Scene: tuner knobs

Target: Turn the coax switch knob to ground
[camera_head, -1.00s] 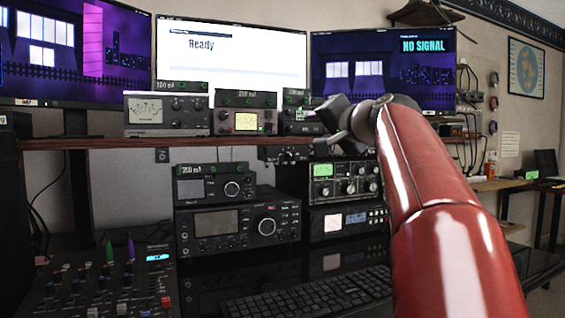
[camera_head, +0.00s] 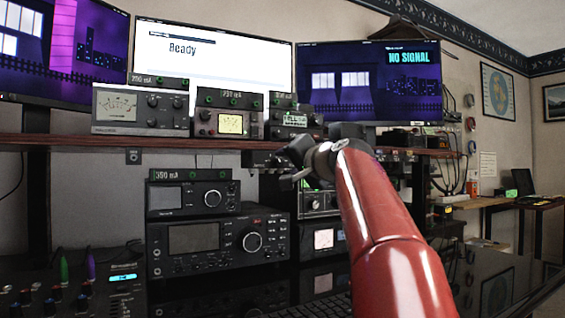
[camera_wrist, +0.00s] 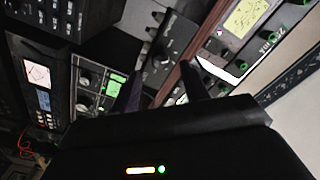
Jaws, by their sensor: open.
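A small dark box with a round knob (camera_wrist: 161,60), which looks like the coax switch, is mounted beside the wooden shelf edge in the wrist view. In the head view a dark box (camera_head: 262,159) hangs under the shelf, just left of my gripper (camera_head: 292,165). In the wrist view my gripper (camera_wrist: 161,71) is open and empty. Its two dark fingers point toward the box, with the knob showing between their tips. I see no contact with the knob. The knob's setting and labels are too small to read. My wrist hides part of the under-shelf area in the head view.
The wooden shelf (camera_head: 60,142) runs just above the box and carries several meters and radios. A large transceiver (camera_head: 215,240) and a smaller radio (camera_head: 192,193) stand below on the left. A green-lit tuner (camera_wrist: 103,82) sits close to the left finger. Monitors stand behind.

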